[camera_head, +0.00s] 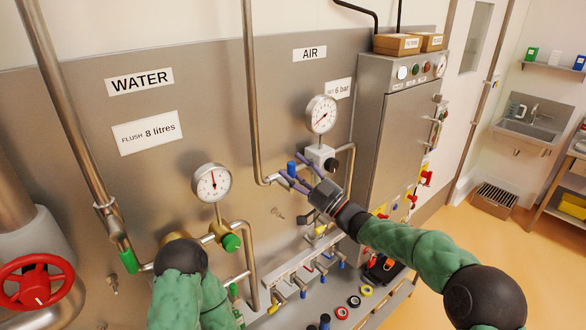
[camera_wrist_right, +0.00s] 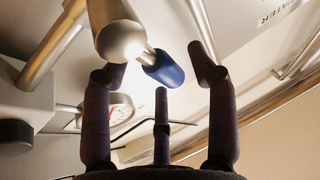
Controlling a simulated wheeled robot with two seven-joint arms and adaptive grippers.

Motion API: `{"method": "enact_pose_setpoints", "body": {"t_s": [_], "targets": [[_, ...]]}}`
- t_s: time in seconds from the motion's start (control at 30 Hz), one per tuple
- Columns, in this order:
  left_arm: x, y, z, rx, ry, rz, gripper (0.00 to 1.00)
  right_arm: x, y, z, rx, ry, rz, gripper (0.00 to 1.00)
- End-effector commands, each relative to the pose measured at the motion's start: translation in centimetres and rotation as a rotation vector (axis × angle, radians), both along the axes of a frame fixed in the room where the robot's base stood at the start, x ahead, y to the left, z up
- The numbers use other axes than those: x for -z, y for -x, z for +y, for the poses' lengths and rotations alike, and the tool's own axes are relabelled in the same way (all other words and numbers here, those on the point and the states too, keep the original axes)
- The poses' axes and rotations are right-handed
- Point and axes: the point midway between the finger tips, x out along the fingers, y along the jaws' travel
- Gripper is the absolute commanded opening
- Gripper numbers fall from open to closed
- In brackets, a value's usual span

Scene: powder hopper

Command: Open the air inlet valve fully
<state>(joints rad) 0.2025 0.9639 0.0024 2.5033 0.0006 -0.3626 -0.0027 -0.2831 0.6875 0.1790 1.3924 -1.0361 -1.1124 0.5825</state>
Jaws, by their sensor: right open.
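The air inlet valve's blue handle (camera_head: 291,169) is on the metal pipe below the AIR sign (camera_head: 310,53). In the right wrist view the blue handle (camera_wrist_right: 163,68) sticks out from a shiny metal pipe end (camera_wrist_right: 120,38). My right gripper (camera_head: 297,174) is at the valve, its purple fingers spread open. In the wrist view the fingers (camera_wrist_right: 160,90) stand on either side of the blue handle, with gaps to it; nothing is gripped. My left arm (camera_head: 185,285) comes up from the bottom, and its gripper does not show.
A steel cabinet (camera_head: 395,125) stands to the right. The water gauge (camera_head: 211,183), a green handle (camera_head: 231,242) and a red handwheel (camera_head: 36,282) are at left. Small valves line a manifold below.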

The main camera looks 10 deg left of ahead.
Motion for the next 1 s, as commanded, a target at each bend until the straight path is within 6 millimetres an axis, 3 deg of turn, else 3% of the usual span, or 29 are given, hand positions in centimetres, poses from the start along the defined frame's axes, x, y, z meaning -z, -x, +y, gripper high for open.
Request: {"method": "enact_pose_setpoints", "body": {"t_s": [0.4,0.43,0.63,1.0], "targets": [[-0.05,0.00,0.01,0.000,0.000,0.000,0.40,-0.40,-0.36,0.79,0.001,-0.001,0.000,0.59],[-0.05,0.00,0.01,0.000,0.000,0.000,0.40,-0.39,-0.36,0.79,0.001,-0.001,0.000,0.56],[-0.05,0.00,0.01,0.000,0.000,0.000,0.40,-0.38,-0.35,0.77,0.001,-0.001,0.000,0.00],[0.05,0.00,0.00,0.000,0.000,0.000,0.40,-0.32,-0.50,0.65,0.000,-0.021,0.027,0.00]]}}
